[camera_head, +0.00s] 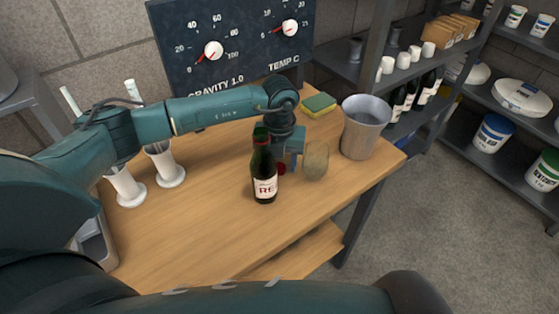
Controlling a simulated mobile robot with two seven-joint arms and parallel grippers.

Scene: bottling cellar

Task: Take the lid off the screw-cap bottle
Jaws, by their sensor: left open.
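A dark green screw-cap bottle (264,175) with a pale label stands upright on the wooden table (190,215). Its top shows dark green with some red around the neck; I cannot tell where the lid ends. My left gripper (290,162) is open, pointing down just behind and to the right of the bottle. The bottle partly hides it, and I cannot tell if it touches the glass. A small red thing (282,169) shows low beside the bottle, too small to name. My right gripper is not in view.
A tan rounded object (316,161) stands right of the gripper, with a grey metal bucket (364,130) beyond it. A sponge (319,105) lies behind. White cylinder stands (165,165) are at the left. The front of the table is clear. Shelves (470,115) stand at right.

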